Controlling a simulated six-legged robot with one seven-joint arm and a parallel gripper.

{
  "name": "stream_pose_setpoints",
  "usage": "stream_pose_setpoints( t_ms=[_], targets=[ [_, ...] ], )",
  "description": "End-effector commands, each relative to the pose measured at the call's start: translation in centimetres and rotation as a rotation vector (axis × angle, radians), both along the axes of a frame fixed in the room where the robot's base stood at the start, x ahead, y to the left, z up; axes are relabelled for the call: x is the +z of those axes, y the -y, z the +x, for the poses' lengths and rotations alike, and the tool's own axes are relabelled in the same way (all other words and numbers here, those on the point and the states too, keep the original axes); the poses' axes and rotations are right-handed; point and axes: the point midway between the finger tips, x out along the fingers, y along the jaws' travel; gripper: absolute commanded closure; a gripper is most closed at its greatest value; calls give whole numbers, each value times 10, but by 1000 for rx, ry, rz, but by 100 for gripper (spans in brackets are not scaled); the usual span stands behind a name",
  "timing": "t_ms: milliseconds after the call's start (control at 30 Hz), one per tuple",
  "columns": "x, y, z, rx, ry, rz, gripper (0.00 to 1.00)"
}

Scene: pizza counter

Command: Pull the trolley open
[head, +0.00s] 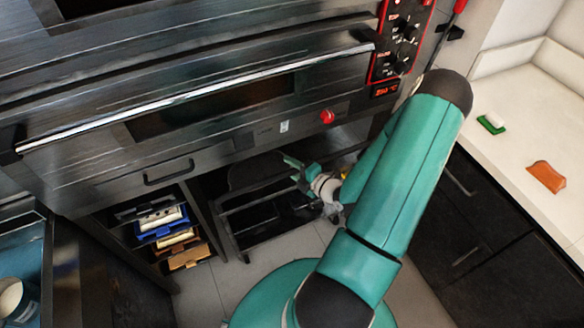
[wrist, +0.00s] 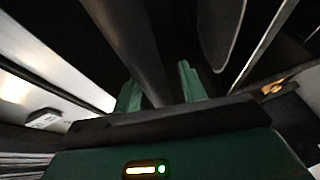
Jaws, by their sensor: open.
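The trolley (head: 250,205) is a dark metal rack with shelves, standing in the bay under the oven. My gripper (head: 296,165) is at the upper right part of the trolley, below the oven front. In the wrist view, my two green fingers (wrist: 160,82) are apart. A thick dark bar (wrist: 138,45) runs down between them, seemingly part of the trolley. I cannot tell whether the fingers touch it. My arm hides the trolley's right side.
The steel oven (head: 200,95) overhangs the bay, with a long handle and a red knob (head: 327,116). Left of the trolley are stacked bins (head: 160,225). A white counter (head: 520,140) over dark cabinets is at right. Some tiled floor (head: 205,290) is clear in front.

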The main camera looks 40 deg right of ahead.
Motion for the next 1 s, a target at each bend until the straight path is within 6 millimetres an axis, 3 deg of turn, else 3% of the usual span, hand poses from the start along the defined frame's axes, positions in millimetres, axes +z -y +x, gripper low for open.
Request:
stream_pose_setpoints(
  t_ms=[267,400,500,1000],
  targets=[
    [0,0,2,-1,0,0,59],
    [0,0,1,-1,0,0,86],
    [0,0,1,-1,0,0,100],
    [0,5,0,-1,-1,-1,100]
  ],
)
